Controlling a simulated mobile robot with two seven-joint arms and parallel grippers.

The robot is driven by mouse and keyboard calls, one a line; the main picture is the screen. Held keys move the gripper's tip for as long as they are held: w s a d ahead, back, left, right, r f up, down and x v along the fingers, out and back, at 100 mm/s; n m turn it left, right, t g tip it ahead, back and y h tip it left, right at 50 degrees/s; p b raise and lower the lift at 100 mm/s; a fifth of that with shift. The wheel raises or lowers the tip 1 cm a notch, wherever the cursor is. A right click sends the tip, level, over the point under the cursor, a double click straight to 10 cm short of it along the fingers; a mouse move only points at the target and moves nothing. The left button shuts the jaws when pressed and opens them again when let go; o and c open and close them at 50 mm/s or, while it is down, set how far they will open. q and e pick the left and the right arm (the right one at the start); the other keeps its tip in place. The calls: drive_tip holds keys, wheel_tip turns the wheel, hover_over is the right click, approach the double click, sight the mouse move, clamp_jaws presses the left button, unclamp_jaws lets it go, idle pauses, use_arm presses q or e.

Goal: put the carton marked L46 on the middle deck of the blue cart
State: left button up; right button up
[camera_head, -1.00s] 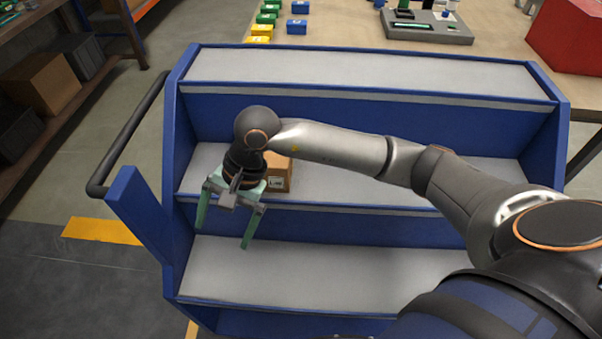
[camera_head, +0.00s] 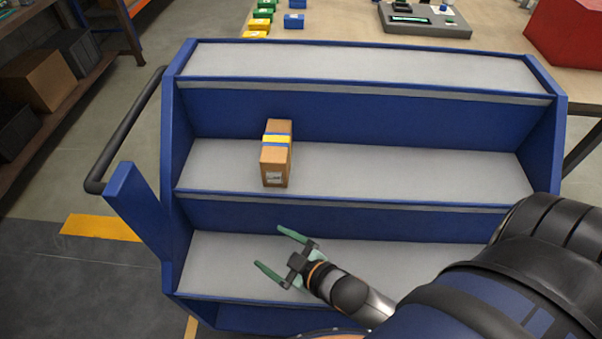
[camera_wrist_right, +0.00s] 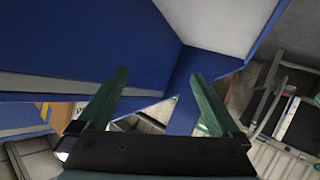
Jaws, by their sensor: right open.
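A brown carton (camera_head: 276,154) with a yellow and blue band stands upright on the middle deck (camera_head: 400,170) of the blue cart (camera_head: 340,215), left of centre. A white label shows on its front, too small to read here. My right gripper (camera_head: 278,248) is open and empty, in front of and below the carton, over the lower deck (camera_head: 215,265). It is apart from the carton. In the right wrist view, the open fingers (camera_wrist_right: 155,95) show with nothing between them. My left gripper is not in view.
The cart's top deck (camera_head: 350,68) is bare, and the middle deck right of the carton is clear. A black handle (camera_head: 128,130) is at the cart's left. Behind stands a table with small bins (camera_head: 294,21), a grey tray (camera_head: 425,28) and a red box (camera_head: 565,35).

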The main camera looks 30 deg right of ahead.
drive_tip(key=s+f+m+g, duration=0.1)
drive_tip(key=s+f, duration=0.1)
drive_tip(key=s+d+f+m+g, duration=0.1)
drive_tip(key=s+f+m, duration=0.1)
drive_tip(key=s, duration=0.1)
drive_tip(key=s+d+f+m+g+h, duration=0.1)
drive_tip(key=s+f, duration=0.2)
drive_tip(key=shift+m+g, duration=0.3)
drive_tip(key=shift+g, duration=0.1)
drive_tip(key=shift+w, duration=0.1)
drive_tip(key=shift+r, duration=0.15)
wheel_tip(320, 180, up, 4)
drive_tip(key=p, duration=0.4)
drive_tip(key=shift+r, duration=0.2)
